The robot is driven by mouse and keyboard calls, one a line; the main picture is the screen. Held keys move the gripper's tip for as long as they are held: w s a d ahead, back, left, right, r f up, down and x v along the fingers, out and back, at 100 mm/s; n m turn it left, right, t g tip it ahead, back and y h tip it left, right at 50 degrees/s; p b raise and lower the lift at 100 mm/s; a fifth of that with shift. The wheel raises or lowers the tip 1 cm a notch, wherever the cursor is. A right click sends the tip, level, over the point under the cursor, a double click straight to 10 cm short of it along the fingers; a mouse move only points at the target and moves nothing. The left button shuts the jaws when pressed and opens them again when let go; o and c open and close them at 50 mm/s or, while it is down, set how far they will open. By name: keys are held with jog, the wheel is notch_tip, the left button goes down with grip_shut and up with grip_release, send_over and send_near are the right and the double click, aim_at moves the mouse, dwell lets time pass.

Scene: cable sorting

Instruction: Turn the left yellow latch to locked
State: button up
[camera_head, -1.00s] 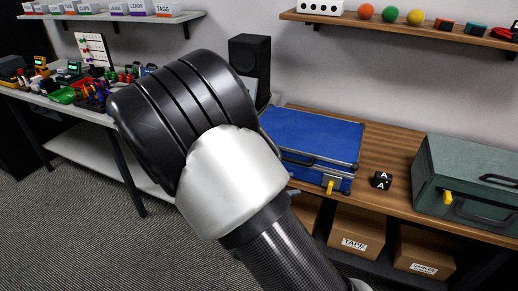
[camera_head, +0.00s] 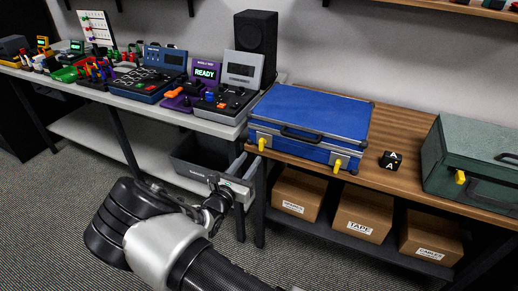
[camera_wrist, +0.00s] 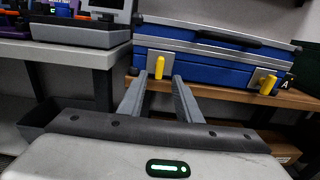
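A blue case (camera_head: 315,110) with silver edges lies closed on the wooden bench. Its left yellow latch (camera_head: 262,144) and right yellow latch (camera_head: 338,165) are on its front face. In the wrist view, the left latch (camera_wrist: 159,67) hangs roughly upright and shows between my fingertips, beyond them. The right latch (camera_wrist: 267,84) is tilted, to the right of my fingers. My gripper (camera_wrist: 160,77) is open and empty, its fingers pointing toward the case front. In the head view, my gripper (camera_head: 234,187) is low and in front of the bench, left of the case.
A black letter cube (camera_head: 390,161) and a green case (camera_head: 470,160) sit right of the blue case. Cardboard boxes (camera_head: 362,212) fill the shelf below. Devices (camera_head: 222,100) stand on the left table.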

aim_at(260, 146)
jog(key=x, duration=0.8)
jog(key=shift+w+d+b, duration=0.1)
jog(key=shift+w+b, duration=0.1)
jog(key=shift+b, duration=0.2)
grip_shut()
